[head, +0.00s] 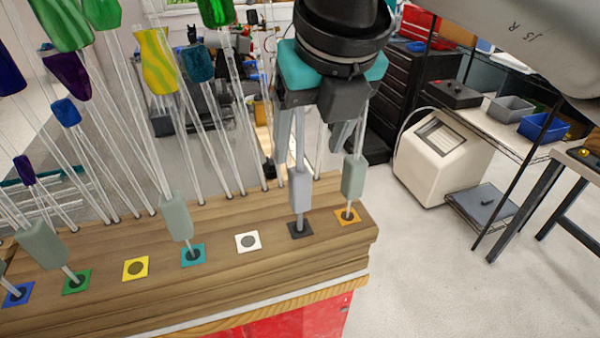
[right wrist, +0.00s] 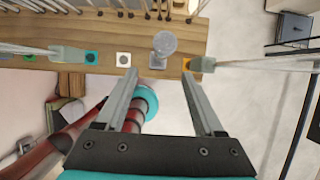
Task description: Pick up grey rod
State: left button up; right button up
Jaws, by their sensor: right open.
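The grey rod (head: 300,190) stands upright in the dark grey square (head: 300,230) on the wooden rack, between the white and orange squares. In the right wrist view the grey rod (right wrist: 165,45) is seen from its top end, just ahead of the fingertips and roughly between them. My right gripper (head: 310,158) is open above the rack, its fingers pointing down around the rod's upper part. In the right wrist view the gripper (right wrist: 158,76) has a wide, empty gap. Whether a finger touches the rod, I cannot tell. My left gripper is not in view.
A rod stands close by in the orange square (head: 347,215), leaning in the right wrist view. Other rods stand in the teal (head: 192,255), green and blue squares. The yellow (head: 136,269) and white (head: 248,242) squares are empty. Tall coloured glass rods crowd the rack's back row.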

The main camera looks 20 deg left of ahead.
aim_at(301, 165)
jog(key=shift+w+a+f, duration=0.15)
jog(key=shift+f, duration=0.4)
jog(key=p+x, duration=0.1)
jog(key=x, duration=0.2)
jog(key=shift+w+a+f, duration=0.1)
jog(key=shift+a+f, duration=0.1)
jog(key=shift+w+a+f, duration=0.1)
jog(key=shift+w+f, duration=0.05)
jog(key=shift+f, duration=0.3)
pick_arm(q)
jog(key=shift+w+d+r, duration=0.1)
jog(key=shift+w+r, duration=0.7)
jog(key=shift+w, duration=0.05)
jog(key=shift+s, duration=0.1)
pick_arm(e)
jog(key=shift+c, duration=1.4)
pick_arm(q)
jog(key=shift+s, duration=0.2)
pick_arm(e)
grip_shut()
